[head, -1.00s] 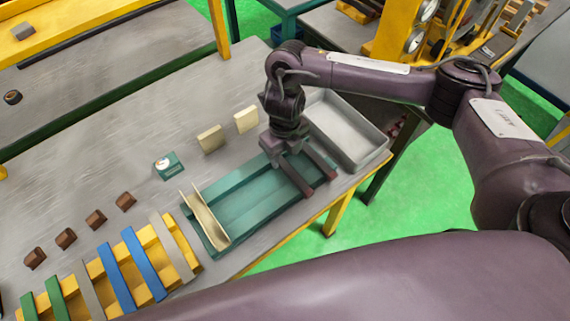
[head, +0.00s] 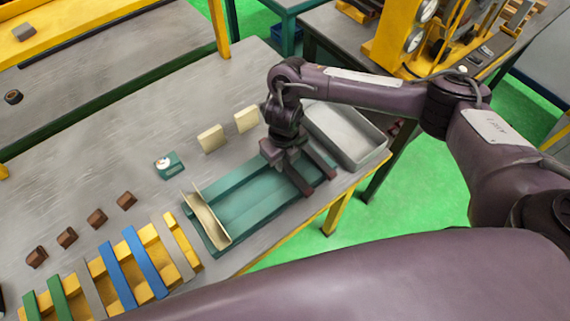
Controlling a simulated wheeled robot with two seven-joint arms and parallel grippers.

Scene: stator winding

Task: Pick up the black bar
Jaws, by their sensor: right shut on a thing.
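My right gripper (head: 319,181) is over the right end of the green tray (head: 256,204), its two dark fingers pointing down to the lower right. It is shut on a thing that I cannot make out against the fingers. No separate black bar shows clearly; the gripper and wrist hide part of the tray's right end. My left gripper is not in view.
A tan angled piece (head: 207,218) stands at the tray's left end. A grey bin (head: 345,138) is behind my gripper. A yellow rack (head: 184,259) with coloured strips is at lower left. Small brown blocks (head: 97,217) and cream blocks (head: 211,138) stand on the grey table.

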